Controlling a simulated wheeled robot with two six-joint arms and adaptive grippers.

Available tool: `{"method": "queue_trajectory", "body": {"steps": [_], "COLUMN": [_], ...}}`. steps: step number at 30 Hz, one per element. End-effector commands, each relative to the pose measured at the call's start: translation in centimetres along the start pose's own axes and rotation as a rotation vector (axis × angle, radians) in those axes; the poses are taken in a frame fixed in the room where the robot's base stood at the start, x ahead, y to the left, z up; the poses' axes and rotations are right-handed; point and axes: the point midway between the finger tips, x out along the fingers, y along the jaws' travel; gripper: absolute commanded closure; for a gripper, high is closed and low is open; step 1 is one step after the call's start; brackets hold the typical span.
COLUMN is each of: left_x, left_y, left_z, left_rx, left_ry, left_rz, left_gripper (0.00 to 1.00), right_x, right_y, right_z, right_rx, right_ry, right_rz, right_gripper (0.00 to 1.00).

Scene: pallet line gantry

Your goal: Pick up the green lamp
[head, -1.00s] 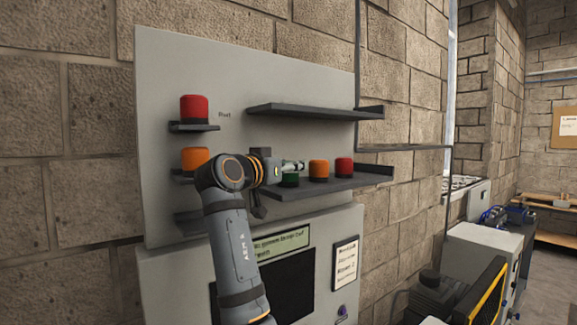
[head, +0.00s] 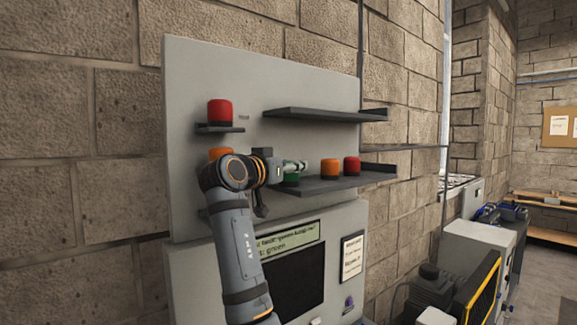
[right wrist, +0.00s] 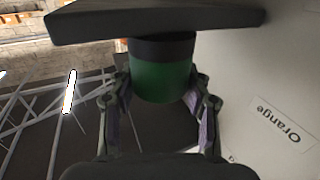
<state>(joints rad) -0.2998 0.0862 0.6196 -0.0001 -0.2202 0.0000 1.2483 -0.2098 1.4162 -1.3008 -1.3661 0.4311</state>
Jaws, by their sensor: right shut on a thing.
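The green lamp (head: 291,179) shows at the left end of the long middle shelf (head: 345,183) in the head view, partly covered by my right gripper (head: 297,165). In the right wrist view the green lamp (right wrist: 160,82) sits between the two fingers, with its dark base against a dark shelf edge (right wrist: 160,22) at the top of the picture. My right gripper is shut on the lamp's sides. I cannot tell whether the base still touches the shelf. My left gripper is in neither view.
An orange lamp (head: 330,168) and a red lamp (head: 351,165) stand to the right on the same shelf. Another red lamp (head: 220,112) is on a small upper-left ledge, above a partly hidden orange lamp (head: 220,153). An empty shelf (head: 325,115) hangs above.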

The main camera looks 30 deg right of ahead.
Motion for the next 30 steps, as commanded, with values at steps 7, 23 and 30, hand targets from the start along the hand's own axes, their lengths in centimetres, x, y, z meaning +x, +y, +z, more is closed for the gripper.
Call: {"method": "queue_trajectory", "body": {"steps": [7,23,30], "left_x": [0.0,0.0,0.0], "left_y": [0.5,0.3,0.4], "left_z": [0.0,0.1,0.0], "left_rx": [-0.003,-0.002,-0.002], "left_ry": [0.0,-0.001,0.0], "left_rz": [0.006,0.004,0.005], "left_gripper": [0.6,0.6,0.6], "right_x": [-0.1,-0.1,0.0], "right_y": [-0.2,-0.2,0.2], "right_z": [0.1,-0.4,-4.8], "right_rx": [0.0,0.002,0.006], "right_ry": [-0.001,0.001,0.002], "right_rz": [-0.006,-0.006,-0.004], "right_gripper": [0.47,0.25,0.25]}}
